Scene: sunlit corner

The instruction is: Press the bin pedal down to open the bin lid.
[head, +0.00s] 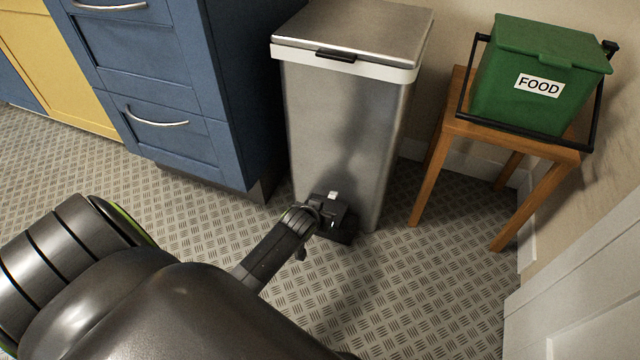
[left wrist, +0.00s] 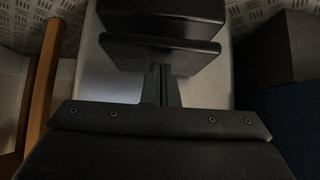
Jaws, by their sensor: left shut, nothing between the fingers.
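The tall brushed-steel bin (head: 345,120) stands against the wall, with its lid (head: 355,27) down flat on the white rim. The black pedal (head: 343,237) is low at the bin's front, partly hidden by my left gripper (head: 333,212). In the left wrist view the pedal shows as dark plates (left wrist: 160,54) at the top middle. My left gripper (left wrist: 160,72) is shut and empty, its fingertips right at the pedal's edge. I cannot tell whether they touch it. My right gripper is not in view.
A blue drawer cabinet (head: 150,70) stands close on the bin's left. On its right, a wooden stool (head: 505,140) carries a green FOOD caddy (head: 535,80). A white panel (head: 590,290) is at the lower right. The patterned floor (head: 420,290) before the bin is clear.

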